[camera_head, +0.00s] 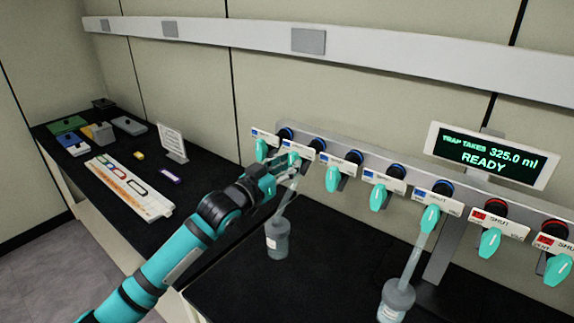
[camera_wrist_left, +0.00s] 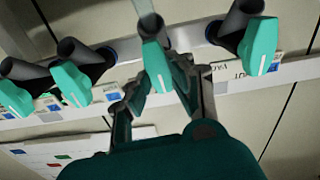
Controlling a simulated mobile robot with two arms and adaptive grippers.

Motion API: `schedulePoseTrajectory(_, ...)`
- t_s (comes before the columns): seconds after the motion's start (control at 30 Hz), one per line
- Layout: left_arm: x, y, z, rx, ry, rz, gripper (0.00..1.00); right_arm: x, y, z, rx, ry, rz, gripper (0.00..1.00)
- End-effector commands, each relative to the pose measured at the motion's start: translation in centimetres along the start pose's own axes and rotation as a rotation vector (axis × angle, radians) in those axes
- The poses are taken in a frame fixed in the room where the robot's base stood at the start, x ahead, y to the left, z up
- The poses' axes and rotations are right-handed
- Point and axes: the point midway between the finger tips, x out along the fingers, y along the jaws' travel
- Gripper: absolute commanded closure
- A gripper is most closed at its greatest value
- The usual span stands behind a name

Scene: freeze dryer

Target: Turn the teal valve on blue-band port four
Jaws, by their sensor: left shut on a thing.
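A row of teal valves hangs along a grey manifold in the head view. Several ports on the left carry blue-marked labels. My left gripper (camera_head: 288,166) is at the second valve from the left. In the left wrist view its fingers (camera_wrist_left: 165,84) are shut on this teal valve (camera_wrist_left: 154,60), one on each side. In the head view the gripper hides most of this valve and part of its label. A clear tube runs down from this port to a grey-capped flask (camera_head: 277,240). The neighbouring valves (camera_head: 262,150) (camera_head: 332,179) are apart from the gripper. My right gripper is out of view.
Another flask (camera_head: 396,302) hangs from the fifth valve (camera_head: 430,219). Two red-marked ports (camera_head: 491,217) are at the right. A display (camera_head: 487,156) reads "TRAP TAKES 325.0 ml READY". The left bench holds a white board (camera_head: 130,187) and a small sign (camera_head: 172,142).

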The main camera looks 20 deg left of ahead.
Motion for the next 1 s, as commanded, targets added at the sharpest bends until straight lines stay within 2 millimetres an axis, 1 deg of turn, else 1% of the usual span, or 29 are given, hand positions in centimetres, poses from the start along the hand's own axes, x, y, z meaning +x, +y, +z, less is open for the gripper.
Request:
schedulePoseTrajectory(0.23, 0.01, 0.02, -0.01, 0.066, 0.0, 0.0, 1.0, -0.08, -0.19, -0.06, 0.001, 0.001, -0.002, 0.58)
schedulePoseTrajectory(0.7, 0.01, 0.04, 0.0, 0.078, 0.0, 0.0, 1.0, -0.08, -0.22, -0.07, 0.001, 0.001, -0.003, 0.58)
schedulePoseTrajectory(0.73, 0.01, 0.04, -0.01, 0.078, 0.0, 0.0, 0.79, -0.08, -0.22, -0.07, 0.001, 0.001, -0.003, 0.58)
schedulePoseTrajectory(0.9, 0.01, 0.04, -0.01, 0.077, 0.0, 0.0, 0.58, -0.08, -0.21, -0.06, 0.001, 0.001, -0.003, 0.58)
schedulePoseTrajectory(1.0, 0.01, 0.04, -0.01, 0.077, 0.0, 0.0, 0.58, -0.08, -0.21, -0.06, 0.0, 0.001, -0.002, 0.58)
